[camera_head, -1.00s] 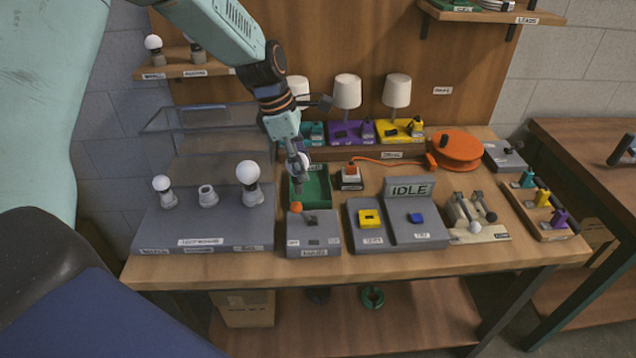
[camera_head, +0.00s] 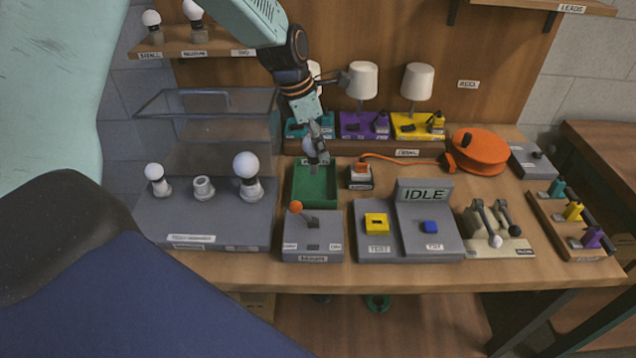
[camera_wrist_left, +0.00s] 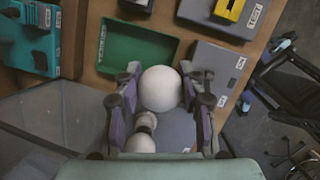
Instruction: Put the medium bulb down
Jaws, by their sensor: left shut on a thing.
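My left gripper (camera_head: 318,150) is shut on a white round bulb (camera_head: 308,148), seen in the head view above the back end of the green tray (camera_head: 315,188). In the left wrist view the white bulb (camera_wrist_left: 160,88) shows between the two fingers (camera_wrist_left: 162,100). The bulb's base is hard to make out there. The green tray (camera_wrist_left: 135,50) looks empty. The grey socket board (camera_head: 215,212) holds a small bulb (camera_head: 155,173) at left, an empty socket (camera_head: 203,188) in the middle and a larger bulb (camera_head: 247,166) at right. My right gripper is not in view.
A clear case (camera_head: 205,130) stands behind the board. A wall shelf (camera_head: 190,46) holds two bulbs at upper left. A grey switch box (camera_head: 312,245) with an orange knob is in front of the tray. Lamps (camera_head: 362,82) stand behind; an orange reel (camera_head: 480,152) is at right.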

